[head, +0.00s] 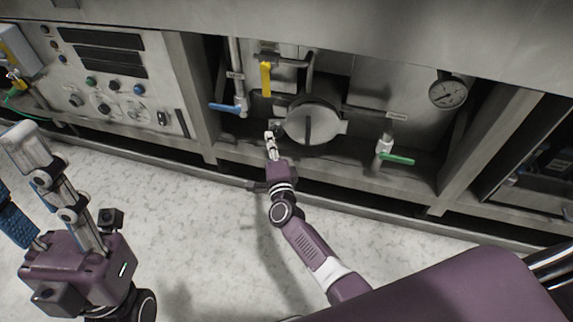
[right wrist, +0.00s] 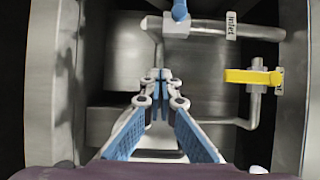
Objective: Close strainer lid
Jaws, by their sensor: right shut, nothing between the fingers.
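The strainer lid (head: 308,124) is a round grey metal disc with a dark bar across its face, in the recessed bay of the washer. It faces me, and I cannot tell whether it sits fully against its housing. My right gripper (head: 269,136) is at the lid's left side, its fingers shut and empty; contact with the lid cannot be told. In the right wrist view the shut fingers (right wrist: 161,76) meet ahead, and I cannot make out the lid there. My left gripper (head: 18,180) is at the lower left, fingers apart, far from the lid.
Around the lid are a yellow valve handle (head: 265,78), a blue one (head: 225,107), a green one (head: 397,158) and a pressure gauge (head: 448,91). A post (head: 192,90) separates the bay from the control panel (head: 112,85). The floor (head: 190,205) in front is clear.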

